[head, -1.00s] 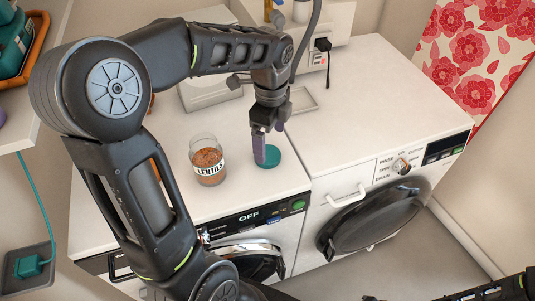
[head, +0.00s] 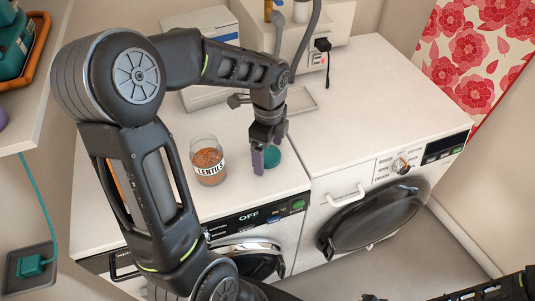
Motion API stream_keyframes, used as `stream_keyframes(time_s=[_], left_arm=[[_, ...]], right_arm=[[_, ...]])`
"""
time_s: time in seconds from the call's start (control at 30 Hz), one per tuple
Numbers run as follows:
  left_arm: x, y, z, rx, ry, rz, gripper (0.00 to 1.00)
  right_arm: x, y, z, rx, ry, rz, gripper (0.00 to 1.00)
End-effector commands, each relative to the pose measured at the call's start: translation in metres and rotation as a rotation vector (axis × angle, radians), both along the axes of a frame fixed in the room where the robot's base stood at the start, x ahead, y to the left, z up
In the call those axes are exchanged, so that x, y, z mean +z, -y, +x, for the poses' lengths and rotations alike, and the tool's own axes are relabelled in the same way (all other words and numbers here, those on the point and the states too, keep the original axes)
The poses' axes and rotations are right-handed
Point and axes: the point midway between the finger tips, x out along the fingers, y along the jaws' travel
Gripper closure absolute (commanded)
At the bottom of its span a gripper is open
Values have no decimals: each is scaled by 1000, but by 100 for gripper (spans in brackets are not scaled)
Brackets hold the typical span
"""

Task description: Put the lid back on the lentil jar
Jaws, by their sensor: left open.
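The lentil jar (head: 208,163) is a clear glass jar with a LENTILS label. It stands upright and open-topped on the left white machine. A teal round lid (head: 272,157) lies on the same top, to the right of the jar near the gap between the machines. My left gripper (head: 266,160) points down at the lid, its fingers open and partly hiding the lid's left side. I cannot tell if a finger touches the lid. My right gripper is not clearly in view; only a dark part of my arm shows at the bottom right.
The left machine's top (head: 235,195) is clear in front of the jar. A small tray (head: 302,101) and a white box (head: 207,97) stand behind. The right machine's top (head: 380,110) is mostly free. A shelf with an orange tray (head: 40,62) is at the far left.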

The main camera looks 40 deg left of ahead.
Motion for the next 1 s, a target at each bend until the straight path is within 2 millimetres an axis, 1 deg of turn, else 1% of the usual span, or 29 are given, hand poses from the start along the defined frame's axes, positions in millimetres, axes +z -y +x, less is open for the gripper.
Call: stream_keyframes(time_s=[0.2,0.9,0.97,1.0], left_arm=[[0,0,0,0,0,0,9],[0,0,0,0,0,0,66],[0,0,0,0,0,0,70],[0,0,0,0,0,0,71]], right_arm=[[0,0,0,0,0,0,64],[0,0,0,0,0,0,64],[0,0,0,0,0,0,64],[0,0,0,0,0,0,64]])
